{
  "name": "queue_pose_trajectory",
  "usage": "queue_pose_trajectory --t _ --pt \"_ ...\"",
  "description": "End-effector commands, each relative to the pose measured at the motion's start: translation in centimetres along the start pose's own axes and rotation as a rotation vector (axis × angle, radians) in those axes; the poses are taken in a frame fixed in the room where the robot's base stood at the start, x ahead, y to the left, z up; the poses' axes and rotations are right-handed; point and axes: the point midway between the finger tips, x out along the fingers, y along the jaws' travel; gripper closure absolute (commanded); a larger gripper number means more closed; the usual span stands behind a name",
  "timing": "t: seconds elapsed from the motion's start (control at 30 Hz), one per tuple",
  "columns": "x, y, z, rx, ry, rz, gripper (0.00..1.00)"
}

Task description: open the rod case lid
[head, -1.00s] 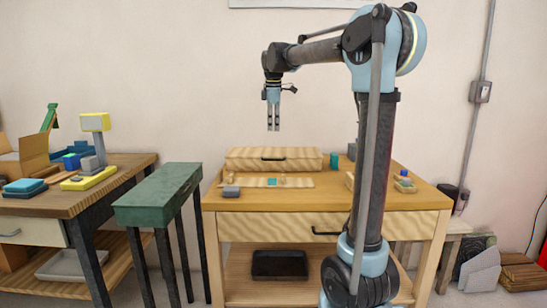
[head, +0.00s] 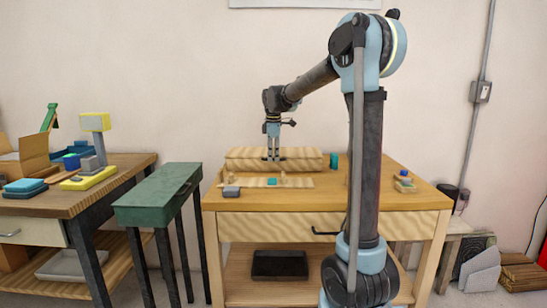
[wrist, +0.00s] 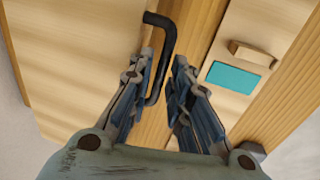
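The rod case (head: 305,158) is a pale wooden box at the back of the wooden table. In the wrist view its striped wooden surface (wrist: 75,60) fills the left side. It bears a black bent handle (wrist: 169,36). The lid looks closed. My gripper (head: 272,159) points down at the front of the case, in front of the handle in the head view. In the wrist view my gripper (wrist: 164,62) is open, with the handle's bar showing between its two fingers. Whether the fingers touch the bar cannot be told.
A pale board (head: 245,183) with a teal square (head: 272,181) and small wooden blocks lies in front of the case. A grey block (head: 231,192) sits left of it. A teal cup (head: 334,160) stands right of the case.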

Motion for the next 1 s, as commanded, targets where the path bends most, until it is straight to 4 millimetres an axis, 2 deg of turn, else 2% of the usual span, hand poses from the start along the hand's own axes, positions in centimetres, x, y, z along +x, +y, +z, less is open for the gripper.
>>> queue_pose_trajectory --t 0.23,0.27,0.33,0.73,1.0 --pt "0.1 0.0 0.0 0.000 0.000 0.000 0.82" --pt "0.1 0.0 0.0 0.000 0.000 0.000 0.84" --pt "0.1 0.0 0.0 0.000 0.000 0.000 1.00" --pt "-0.5 0.3 0.0 0.000 0.000 -0.023 1.00" --pt "-3.2 1.5 0.0 0.002 0.002 -0.144 1.00"
